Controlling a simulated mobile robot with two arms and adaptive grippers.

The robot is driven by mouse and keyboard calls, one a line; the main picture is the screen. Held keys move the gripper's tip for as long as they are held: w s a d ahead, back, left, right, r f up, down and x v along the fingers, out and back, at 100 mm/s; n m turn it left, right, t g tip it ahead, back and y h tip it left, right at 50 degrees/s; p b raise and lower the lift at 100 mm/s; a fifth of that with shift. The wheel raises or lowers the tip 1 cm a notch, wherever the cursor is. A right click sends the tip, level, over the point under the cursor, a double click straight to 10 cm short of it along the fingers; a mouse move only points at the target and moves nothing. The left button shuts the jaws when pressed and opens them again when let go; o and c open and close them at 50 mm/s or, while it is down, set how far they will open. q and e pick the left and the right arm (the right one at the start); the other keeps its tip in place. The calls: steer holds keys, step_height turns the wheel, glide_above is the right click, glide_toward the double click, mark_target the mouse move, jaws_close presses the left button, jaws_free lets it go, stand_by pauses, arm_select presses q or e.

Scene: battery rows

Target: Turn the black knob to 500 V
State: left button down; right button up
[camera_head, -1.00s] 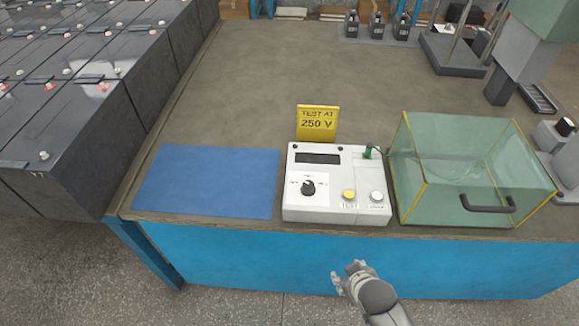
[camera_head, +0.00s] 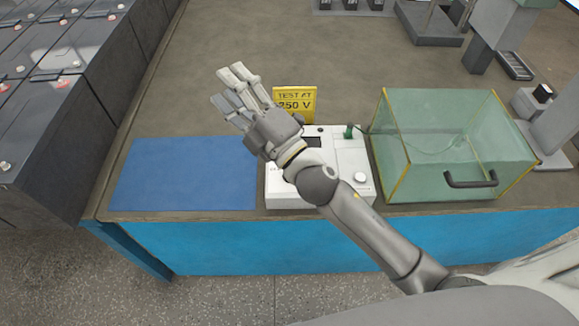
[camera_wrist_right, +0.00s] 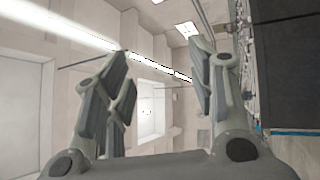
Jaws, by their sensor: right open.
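The white tester box (camera_head: 346,158) stands on the bench, partly covered by my right arm. Its black knob, seen on the left of its face a second ago, is hidden now. My right gripper (camera_head: 238,92) is open and empty, raised above the bench, over the area left of and behind the tester. Its spread fingers also show in the right wrist view (camera_wrist_right: 158,68), which faces the room's walls and lights. A yellow sign (camera_head: 297,98) behind the tester reads "TEST AT 250 V", partly covered by the hand. My left gripper is out of view.
A blue mat (camera_head: 180,175) lies bare left of the tester. A clear box with yellow edges and a dark handle (camera_head: 470,180) stands close on the right. Black battery blocks (camera_head: 60,130) fill the left side.

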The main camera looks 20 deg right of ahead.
steer(key=s+a+r+n+g+y, duration=0.1)
steer(key=s+a+n+g+y, duration=0.2)
steer(key=a+n+g+y, duration=0.45)
steer(key=s+a+r+n+g+y, duration=0.2)
steer(key=s+a+n+g, duration=0.15)
steer(key=n, duration=0.65)
steer(key=s+a+f+n+g+h, duration=0.3)
steer(key=f+n+g+h, duration=0.1)
steer(key=f+n+g, duration=0.6)
steer(key=d+f+n+h, duration=0.4)
steer(key=h, duration=0.1)
steer(key=w+d+f+n+t+h, duration=0.1)
steer(key=w+d+f+h, duration=0.2)
steer(key=d, duration=0.4)
steer(key=w+d+n+h, duration=0.1)
steer(key=w+d+h, duration=0.1)
steer(key=d+h, duration=0.4)
steer(key=w+d+f+n+t+h, duration=0.1)
steer(key=w+d+f+h, duration=0.15)
steer(key=d, duration=0.55)
steer(key=f, duration=0.3)
steer(key=f+p, duration=0.1)
steer(key=f, duration=0.2)
steer(key=f+p, duration=0.1)
steer(key=f, duration=0.3)
steer(key=shift+w+a, duration=0.3)
steer(key=shift+a, duration=0.05)
